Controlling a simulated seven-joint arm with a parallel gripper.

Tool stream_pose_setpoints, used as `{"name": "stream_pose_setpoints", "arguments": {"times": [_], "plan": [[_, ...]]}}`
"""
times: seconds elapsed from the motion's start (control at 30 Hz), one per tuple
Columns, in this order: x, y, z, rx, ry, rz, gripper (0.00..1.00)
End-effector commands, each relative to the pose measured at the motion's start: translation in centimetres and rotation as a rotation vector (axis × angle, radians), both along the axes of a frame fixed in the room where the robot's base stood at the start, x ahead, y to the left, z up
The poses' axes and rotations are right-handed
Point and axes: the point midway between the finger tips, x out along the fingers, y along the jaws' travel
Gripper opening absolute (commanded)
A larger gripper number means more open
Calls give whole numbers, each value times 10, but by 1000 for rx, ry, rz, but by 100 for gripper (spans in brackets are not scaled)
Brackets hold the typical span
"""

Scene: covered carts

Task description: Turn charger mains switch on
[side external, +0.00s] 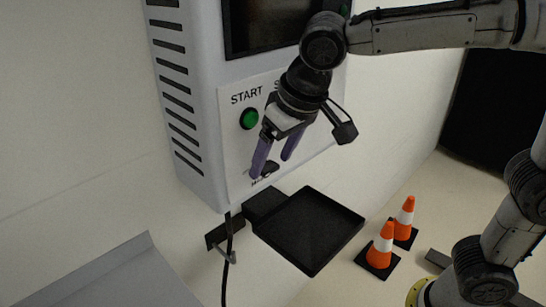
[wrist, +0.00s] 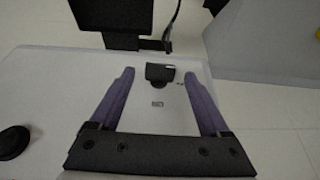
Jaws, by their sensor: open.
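The charger (side external: 190,60) is a pale grey wall box with a white front panel. Its mains switch (side external: 269,169) is a small dark knob low on the panel, above a mostly hidden label. My gripper (side external: 271,166) has two purple fingers, open and empty, pointing down at the switch from in front of the panel. In the wrist view the dark switch (wrist: 160,73) lies between the fingertips of my gripper (wrist: 158,72), with a gap on both sides. I cannot tell whether the fingers reach its depth, nor its on or off position.
A green START button (side external: 249,118) sits above left of the switch. My wrist hides a neighbouring label. A black tray (side external: 310,232) juts out below the charger, and a black cable (side external: 228,250) hangs beside it. Two orange cones (side external: 381,246) stand on the floor at right.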

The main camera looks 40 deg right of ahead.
Motion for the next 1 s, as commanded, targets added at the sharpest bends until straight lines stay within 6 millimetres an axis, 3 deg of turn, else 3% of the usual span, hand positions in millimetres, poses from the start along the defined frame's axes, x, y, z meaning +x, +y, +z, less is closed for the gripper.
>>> {"name": "stream_pose_setpoints", "arguments": {"times": [0.33, 0.8, 1.0], "plan": [[2, 0, -4, 0, -1, 0, 80], [2, 0, -3, 1, -1, 0, 0], [1, 0, -3, 12, -1, -2, 0]]}}
